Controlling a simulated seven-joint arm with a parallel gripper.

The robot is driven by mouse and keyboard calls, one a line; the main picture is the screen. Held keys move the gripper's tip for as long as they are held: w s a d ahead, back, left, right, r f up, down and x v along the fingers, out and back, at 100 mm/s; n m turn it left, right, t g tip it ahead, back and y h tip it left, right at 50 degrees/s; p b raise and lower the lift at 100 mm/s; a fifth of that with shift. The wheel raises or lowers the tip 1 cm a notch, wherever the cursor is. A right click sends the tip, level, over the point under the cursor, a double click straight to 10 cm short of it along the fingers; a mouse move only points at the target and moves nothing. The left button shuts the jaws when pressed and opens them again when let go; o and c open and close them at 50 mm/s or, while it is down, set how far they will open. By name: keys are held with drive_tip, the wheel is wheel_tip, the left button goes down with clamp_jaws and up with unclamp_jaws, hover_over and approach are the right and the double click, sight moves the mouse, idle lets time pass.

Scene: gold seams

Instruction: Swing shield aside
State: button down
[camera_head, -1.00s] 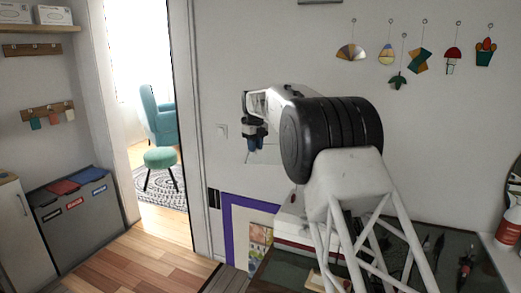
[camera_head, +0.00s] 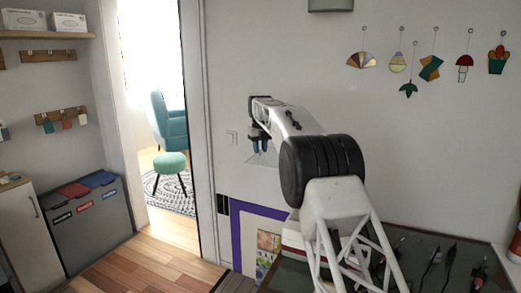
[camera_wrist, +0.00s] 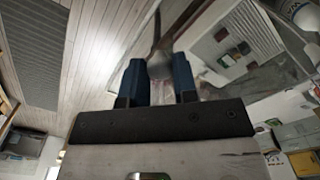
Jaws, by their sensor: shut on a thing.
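My gripper (camera_head: 260,143) is in front of the white wall in the head view, with its blue fingers pointing down. In the wrist view my gripper (camera_wrist: 158,85) is shut on a grey rounded knob, which I take to be the handle of the shield (camera_wrist: 160,64). A clear, glassy pane spreads beyond the fingers at the upper right. In the head view a small pale, see-through patch, probably part of the shield (camera_head: 262,159), shows just below the fingers. Most of the shield and its mount are hidden or too faint to make out.
A dark workbench (camera_head: 400,242) with several tools lies at the lower right. A white and red box (camera_head: 300,238) stands at its left side. Stained-glass ornaments hang on the wall. Grey bins (camera_head: 85,218) and an open doorway are at the left, with clear wooden floor (camera_head: 165,262) between.

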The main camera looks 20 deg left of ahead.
drive_tip(key=c, duration=0.9)
unclamp_jaws()
drive_tip(key=shift+r, duration=0.1)
drive_tip(key=shift+r, duration=3.8)
